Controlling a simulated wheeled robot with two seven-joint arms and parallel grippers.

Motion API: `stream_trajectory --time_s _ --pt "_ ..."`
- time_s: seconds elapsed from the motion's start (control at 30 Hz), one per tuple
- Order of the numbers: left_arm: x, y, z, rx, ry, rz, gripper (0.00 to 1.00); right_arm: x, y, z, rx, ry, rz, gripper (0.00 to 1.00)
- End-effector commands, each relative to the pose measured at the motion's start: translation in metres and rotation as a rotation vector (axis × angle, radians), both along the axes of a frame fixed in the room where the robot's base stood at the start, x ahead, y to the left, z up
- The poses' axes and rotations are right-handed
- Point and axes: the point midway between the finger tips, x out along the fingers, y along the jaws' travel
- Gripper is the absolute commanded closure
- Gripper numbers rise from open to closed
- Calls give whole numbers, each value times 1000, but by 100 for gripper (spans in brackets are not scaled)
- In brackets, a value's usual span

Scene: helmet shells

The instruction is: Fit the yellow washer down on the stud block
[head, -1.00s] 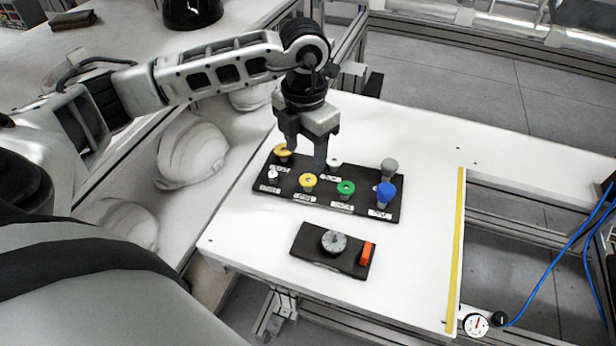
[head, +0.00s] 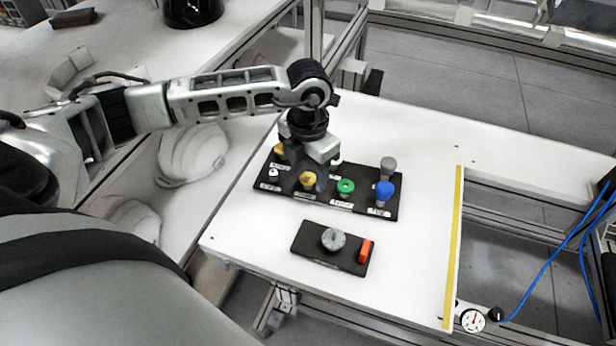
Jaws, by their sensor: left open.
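The black stud block (head: 325,200) lies on the white table, with several labelled studs and coloured pieces. One yellow ring-shaped piece (head: 308,181) sits in its front row, left of a green ring (head: 346,187). Another yellow piece (head: 279,150) is at the back left, partly hidden by my gripper. I cannot tell which of the two is the task's washer. My left gripper (head: 309,170) points down over the left half of the block, open, with its fingers just behind and above the front yellow piece. Whether they touch it cannot be told. My right gripper is not in view.
A blue piece (head: 384,190) and a grey one (head: 387,165) stand at the block's right end. A small black panel with a grey knob (head: 333,239) and an orange switch (head: 365,251) lies in front. White helmet shells (head: 192,152) sit at left. The table's right side is clear.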

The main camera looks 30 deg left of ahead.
Motion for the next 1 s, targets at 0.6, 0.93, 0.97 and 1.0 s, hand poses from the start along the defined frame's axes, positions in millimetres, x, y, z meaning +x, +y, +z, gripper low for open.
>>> stream_trajectory --time_s 0.6,0.93,0.97,1.0 --pt "0 0 -3 0 0 0 55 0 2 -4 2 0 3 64" --pt "0 0 -3 0 0 0 92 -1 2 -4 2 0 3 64" --pt "0 0 -3 0 0 0 92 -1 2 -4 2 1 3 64" --pt "0 0 -4 0 0 0 92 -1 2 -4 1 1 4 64"
